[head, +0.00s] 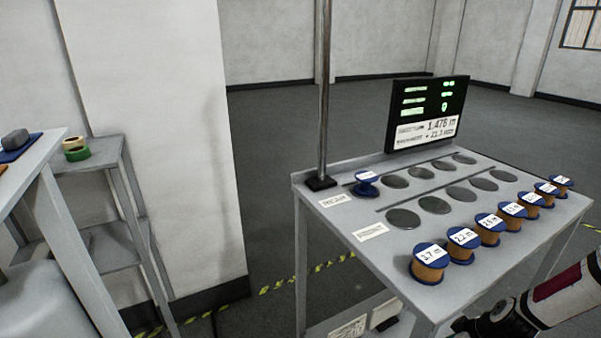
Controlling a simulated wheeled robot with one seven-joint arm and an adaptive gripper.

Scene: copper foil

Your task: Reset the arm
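My arm enters at the lower right as a white link with a dark red panel, followed by a black section with a silver ring. Its dark end runs to the bottom edge of the head view, in front of the grey table (349,196). No fingertips can be made out there, so whether my gripper is open or shut does not show. Nothing held is visible.
Labelled copper-coloured spools with blue flanges, such as the nearest one (429,264), line the table's right side. One spool (366,184) stands by the pole (323,90). Round grey discs fill two rows. A display (427,110) stands behind. A shelf (105,160) holds tape rolls (76,149).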

